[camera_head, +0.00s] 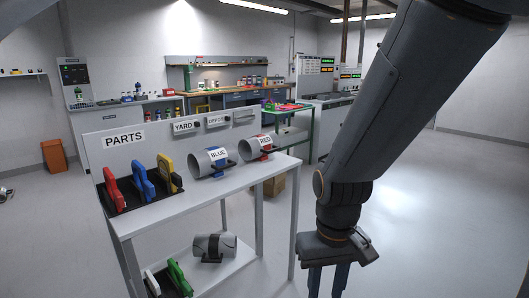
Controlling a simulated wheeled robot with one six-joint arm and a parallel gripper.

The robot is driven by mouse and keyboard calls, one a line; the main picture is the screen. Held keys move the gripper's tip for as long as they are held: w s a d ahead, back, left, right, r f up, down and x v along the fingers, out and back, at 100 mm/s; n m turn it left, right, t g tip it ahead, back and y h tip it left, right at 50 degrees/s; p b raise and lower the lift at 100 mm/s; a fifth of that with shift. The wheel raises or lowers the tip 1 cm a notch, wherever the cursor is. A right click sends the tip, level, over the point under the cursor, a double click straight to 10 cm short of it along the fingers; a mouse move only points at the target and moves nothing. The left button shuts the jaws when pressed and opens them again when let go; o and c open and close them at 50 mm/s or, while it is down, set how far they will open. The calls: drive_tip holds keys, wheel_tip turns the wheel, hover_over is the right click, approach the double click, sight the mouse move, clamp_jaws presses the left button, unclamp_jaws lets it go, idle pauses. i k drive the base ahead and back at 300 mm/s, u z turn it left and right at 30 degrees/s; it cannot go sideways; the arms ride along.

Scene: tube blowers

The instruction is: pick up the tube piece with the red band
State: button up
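The tube piece with the red band (247,150) is a grey cylinder with a label reading RED. It lies on its side at the far right end of the parts table's top, on a small dark holder. A similar grey tube with a blue band (201,164), labelled BLUE, lies just left of it. My gripper (328,284) points down at the right of the table, apart from both tubes and nearer to the camera. Two dark fingers show with a gap between them. Their tips reach the bottom edge of the picture, and nothing shows between them.
The parts table (180,205) has a back panel with a PARTS sign (124,138). Red, blue and yellow pieces stand in a black rack (131,199) at its left. A lower shelf (235,265) holds another tube (228,246). The floor at right is clear.

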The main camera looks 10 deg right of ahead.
sight(258, 147)
drive_tip(key=u, duration=0.45)
drive_tip(key=k, duration=0.15)
drive_tip(key=z, duration=0.8)
drive_tip(key=i, duration=1.05)
drive_tip(key=u, duration=0.85)
